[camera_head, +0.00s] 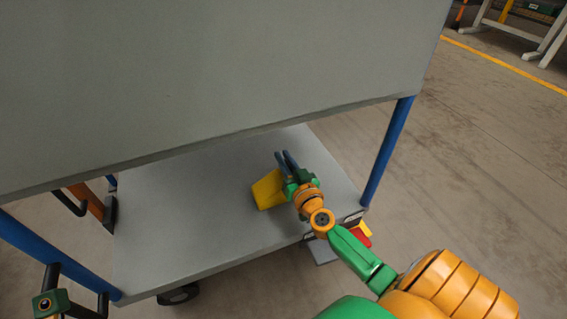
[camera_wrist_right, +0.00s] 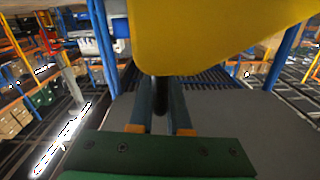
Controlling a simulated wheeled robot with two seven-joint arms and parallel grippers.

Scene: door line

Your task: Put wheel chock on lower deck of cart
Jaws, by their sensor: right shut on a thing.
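The yellow wheel chock (camera_head: 268,190) is at my right gripper (camera_head: 287,160), over the right part of the cart's grey lower deck (camera_head: 180,220). My right gripper is shut on the chock. In the right wrist view the chock (camera_wrist_right: 210,35) fills the top, beyond the fingers (camera_wrist_right: 160,105). I cannot tell whether the chock touches the deck. The upper deck (camera_head: 220,80) of the cart hides the back of the lower deck.
A blue post (camera_head: 388,150) of the cart stands right of my right gripper, and another blue post (camera_head: 50,255) is at the left. A red and yellow object (camera_head: 358,233) is by the deck's right corner. The deck's left part is clear.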

